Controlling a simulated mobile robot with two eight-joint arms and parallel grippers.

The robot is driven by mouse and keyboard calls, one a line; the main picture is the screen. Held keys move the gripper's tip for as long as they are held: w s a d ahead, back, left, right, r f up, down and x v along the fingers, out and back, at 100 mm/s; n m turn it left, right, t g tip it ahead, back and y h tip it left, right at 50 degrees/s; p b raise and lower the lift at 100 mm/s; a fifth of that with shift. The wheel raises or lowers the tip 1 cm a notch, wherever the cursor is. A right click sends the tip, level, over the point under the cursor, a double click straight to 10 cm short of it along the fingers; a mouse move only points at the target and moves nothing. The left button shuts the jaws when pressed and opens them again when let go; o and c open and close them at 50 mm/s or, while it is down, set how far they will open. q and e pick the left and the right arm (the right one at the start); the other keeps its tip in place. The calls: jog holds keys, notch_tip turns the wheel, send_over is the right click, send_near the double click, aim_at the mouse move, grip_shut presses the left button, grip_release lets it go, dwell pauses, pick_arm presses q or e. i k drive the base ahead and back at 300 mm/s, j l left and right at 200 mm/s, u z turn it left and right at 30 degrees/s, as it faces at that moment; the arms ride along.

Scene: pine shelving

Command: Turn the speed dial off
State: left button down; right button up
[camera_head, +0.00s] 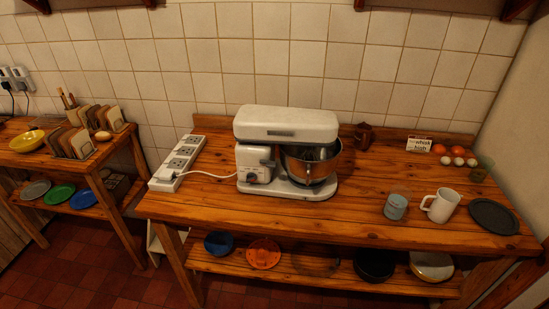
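A white stand mixer (285,124) stands on the wooden table, with its metal bowl (311,160) under the head. The speed dial (254,177) seems to be the small dark mark on the lower left of the mixer's base; it is too small to read its setting. Neither of my grippers nor my arms shows in the head view.
A white power strip (179,160) lies left of the mixer on the wooden table (215,208). A glass (395,206), a white mug (440,205) and a dark plate (493,216) stand at the right. Eggs and tomatoes (457,151) lie behind. The front middle of the table is clear.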

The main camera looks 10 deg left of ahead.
aim_at(250, 177)
jog(key=i+u, duration=0.2)
jog(key=u, duration=0.15)
jog(key=i+u, duration=0.2)
jog(key=u, duration=0.2)
jog(key=i+l+u, duration=0.1)
jog(key=u, duration=0.25)
jog(key=i, duration=0.1)
